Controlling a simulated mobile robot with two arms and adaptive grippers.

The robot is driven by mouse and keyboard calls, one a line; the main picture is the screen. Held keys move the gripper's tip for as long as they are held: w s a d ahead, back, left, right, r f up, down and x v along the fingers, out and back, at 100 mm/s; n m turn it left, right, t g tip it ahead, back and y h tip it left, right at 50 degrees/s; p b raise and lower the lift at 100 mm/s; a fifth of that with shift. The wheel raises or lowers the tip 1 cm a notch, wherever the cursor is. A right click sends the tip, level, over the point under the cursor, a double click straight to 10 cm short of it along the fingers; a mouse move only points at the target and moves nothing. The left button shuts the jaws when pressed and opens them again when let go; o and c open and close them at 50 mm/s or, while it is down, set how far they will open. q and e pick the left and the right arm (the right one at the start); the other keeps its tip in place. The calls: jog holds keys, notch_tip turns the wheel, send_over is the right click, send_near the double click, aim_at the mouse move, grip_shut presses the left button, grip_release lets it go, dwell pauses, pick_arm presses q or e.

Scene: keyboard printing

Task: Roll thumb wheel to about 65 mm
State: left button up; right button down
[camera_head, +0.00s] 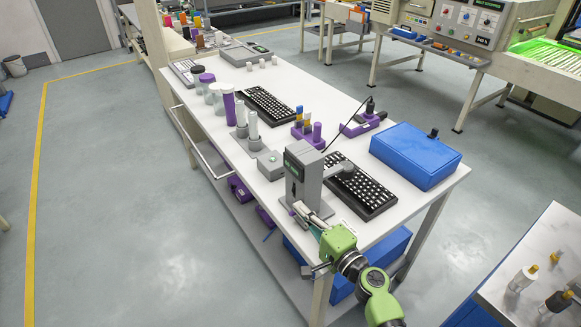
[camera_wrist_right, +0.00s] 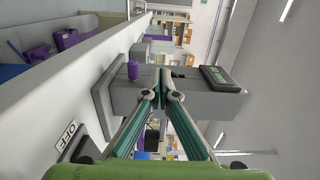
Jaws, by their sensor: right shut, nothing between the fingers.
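The grey gauge (camera_head: 311,182) stands at the near end of the white table, with a dark display (camera_head: 293,165) and an arm reaching over a keyboard. In the right wrist view its display (camera_wrist_right: 219,77) shows green marks too small to read. A purple knob (camera_wrist_right: 133,70), perhaps the thumb wheel, is on the gauge's near side; it shows small in the head view (camera_head: 292,213). My right gripper (camera_head: 299,207) is shut and empty close to the gauge, its fingertips (camera_wrist_right: 161,76) just beside the knob. Contact cannot be told. My left gripper is out of view.
A black keyboard (camera_head: 362,189) lies right of the gauge and a blue case (camera_head: 415,153) behind it. A small grey box (camera_head: 270,165) and several cylinders stand to the left.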

jog(key=shift+b+x, duration=0.45)
jog(key=shift+x, duration=0.65)
jog(key=shift+w+a, duration=0.25)
jog(key=shift+w, duration=0.15)
jog(key=shift+r, duration=0.25)
